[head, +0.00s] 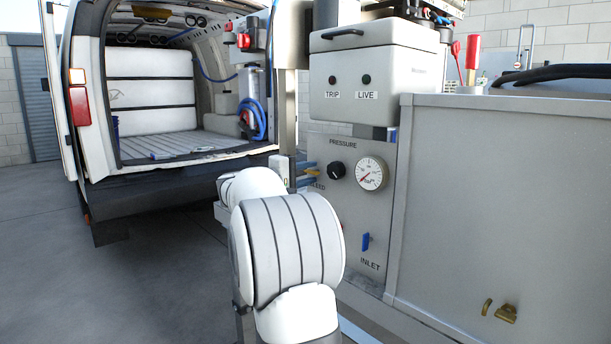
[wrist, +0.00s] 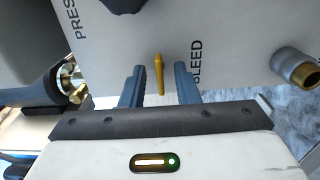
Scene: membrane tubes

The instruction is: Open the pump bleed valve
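The bleed valve handle (wrist: 159,74) is a slim yellow lever on the grey panel beside the word BLEED in the wrist view. My gripper (wrist: 160,78) is open, with one blue-grey finger on each side of the lever and a gap to each. In the head view the yellow lever (head: 313,170) shows small at the panel's left edge, above the partly hidden BLEED label. My gripper (head: 307,176) is there too, mostly hidden behind my white arm.
The pump panel (head: 345,205) also carries a black pressure knob (head: 337,170), a gauge (head: 371,173) and a blue inlet lever (head: 366,242). A brass-ended pipe fitting (wrist: 298,68) sticks out at right in the wrist view. An open van (head: 150,100) stands at left.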

